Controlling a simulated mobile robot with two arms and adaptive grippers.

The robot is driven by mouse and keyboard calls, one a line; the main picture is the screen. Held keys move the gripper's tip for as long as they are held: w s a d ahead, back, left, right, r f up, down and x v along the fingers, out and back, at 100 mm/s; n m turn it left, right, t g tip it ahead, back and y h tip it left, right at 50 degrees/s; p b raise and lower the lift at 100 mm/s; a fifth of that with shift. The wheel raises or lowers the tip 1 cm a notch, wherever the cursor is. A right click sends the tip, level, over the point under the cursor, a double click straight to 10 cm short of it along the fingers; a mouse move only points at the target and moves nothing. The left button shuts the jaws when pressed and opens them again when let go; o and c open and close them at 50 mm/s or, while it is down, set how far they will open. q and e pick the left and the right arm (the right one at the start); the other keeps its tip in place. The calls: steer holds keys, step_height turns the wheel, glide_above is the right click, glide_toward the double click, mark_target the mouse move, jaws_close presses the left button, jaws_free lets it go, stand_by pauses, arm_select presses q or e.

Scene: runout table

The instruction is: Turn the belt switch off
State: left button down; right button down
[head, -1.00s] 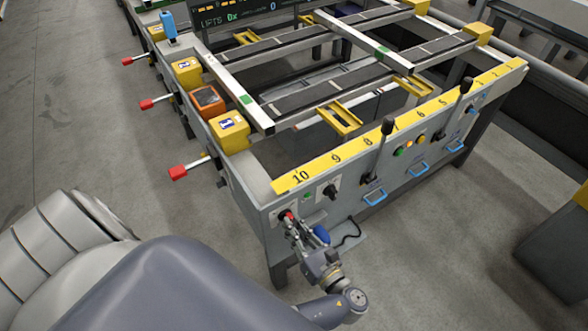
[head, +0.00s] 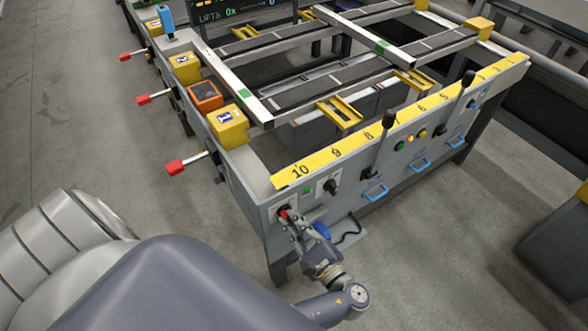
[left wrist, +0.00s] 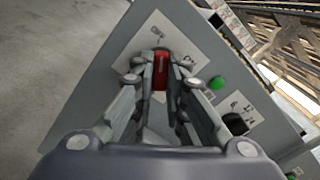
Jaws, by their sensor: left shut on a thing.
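A red switch handle (head: 283,213) sits at the left end of the table's grey front panel, below the number 10 of the yellow scale. My left gripper (head: 290,219) reaches up to it from below and covers most of it. In the left wrist view the red handle (left wrist: 160,70) stands upright between the two fingers (left wrist: 160,82), which are closed on it. My right gripper is not in view.
Black-handled levers (head: 388,122) and blue pull handles (head: 375,193) stick out of the panel farther right. Red-tipped levers (head: 176,167) project from the table's left side. A blue object (head: 322,230) and a dark cable are close to my gripper. The floor in front is clear.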

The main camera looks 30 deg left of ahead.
arm_select(q)
steer(key=shift+a+n, duration=0.1)
steer(key=shift+n, duration=0.8)
steer(key=c, duration=1.6)
jaws_free()
steer(key=shift+r, duration=0.1)
step_height(320, 180, up, 10)
steer(key=shift+c, duration=0.2)
